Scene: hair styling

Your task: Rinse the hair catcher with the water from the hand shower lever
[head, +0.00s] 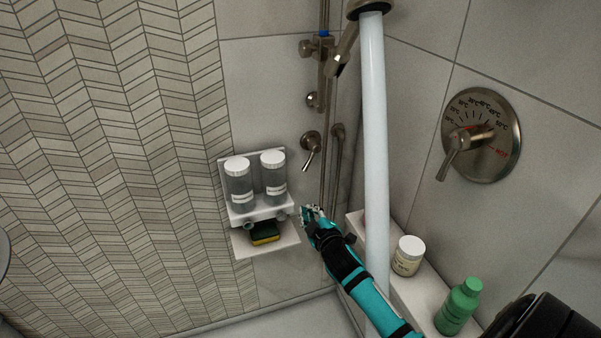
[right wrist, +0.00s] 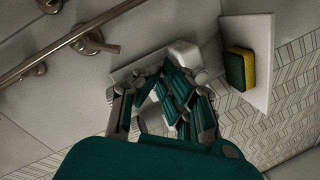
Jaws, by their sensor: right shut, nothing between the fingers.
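The hand shower lever (head: 311,147) is a metal handle on the back wall; it also shows in the right wrist view (right wrist: 100,46). A thick pale column of water (head: 373,120) falls from the metal shower head (head: 368,8) at the top. My right gripper (head: 311,211) is below the lever, beside the dispenser shelf and apart from the lever. Its teal fingers (right wrist: 176,88) are shut with nothing between them. The hair catcher does not show in either view. My left gripper is not in view.
A white wall shelf (head: 232,219) holds two clear bottles with white caps. A green-yellow sponge (head: 264,232) lies on its lower shelf. A white jar (head: 408,256) and green bottle (head: 459,306) stand on a ledge. A temperature dial (head: 497,157) is on the right wall.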

